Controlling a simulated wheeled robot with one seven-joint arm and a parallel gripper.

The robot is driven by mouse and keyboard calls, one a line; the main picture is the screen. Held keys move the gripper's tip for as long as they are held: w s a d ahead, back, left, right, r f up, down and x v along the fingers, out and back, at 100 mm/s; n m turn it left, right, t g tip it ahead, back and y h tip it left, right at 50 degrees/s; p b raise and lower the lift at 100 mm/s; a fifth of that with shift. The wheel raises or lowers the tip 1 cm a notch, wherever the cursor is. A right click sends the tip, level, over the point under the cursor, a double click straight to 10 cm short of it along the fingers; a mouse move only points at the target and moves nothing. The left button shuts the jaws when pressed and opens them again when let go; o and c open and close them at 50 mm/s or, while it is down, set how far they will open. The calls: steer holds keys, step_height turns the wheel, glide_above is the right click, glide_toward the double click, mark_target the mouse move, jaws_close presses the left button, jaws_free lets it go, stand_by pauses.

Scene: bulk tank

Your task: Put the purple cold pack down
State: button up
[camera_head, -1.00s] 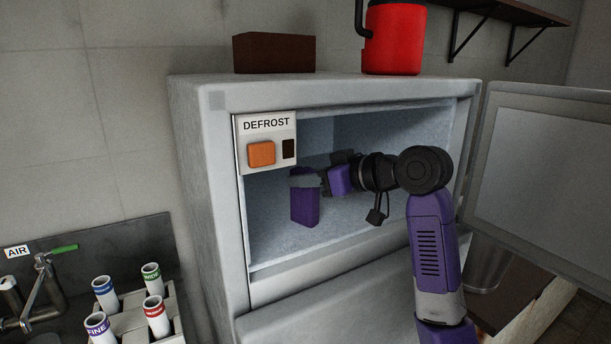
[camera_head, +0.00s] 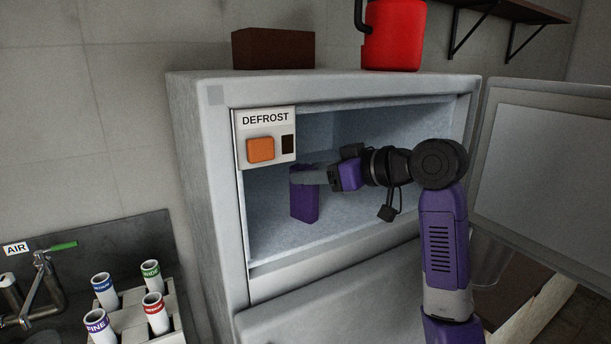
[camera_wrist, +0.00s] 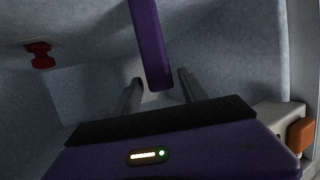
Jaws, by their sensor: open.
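The purple cold pack (camera_head: 304,201) stands upright on the floor inside the open freezer compartment, towards its left side. In the wrist view the cold pack (camera_wrist: 150,45) is a tall purple slab beyond and between the fingers. My gripper (camera_head: 308,177) reaches in from the right, with its fingers at the upper part of the pack. In the wrist view my gripper (camera_wrist: 159,88) has its two fingers apart, with a gap on either side of the pack. Whether a finger still touches the pack is hard to tell.
The freezer (camera_head: 205,180) has its door (camera_head: 545,170) swung open at the right. A DEFROST panel (camera_head: 266,140) with an orange button covers the opening's upper left corner. A red item (camera_wrist: 40,55) shows in the wrist view. A brown block (camera_head: 272,49) and red jug (camera_head: 392,38) stand on top.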

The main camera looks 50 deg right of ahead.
steer(key=b+v, duration=0.1)
steer(key=v, duration=0.9)
steer(key=shift+a+f, duration=0.1)
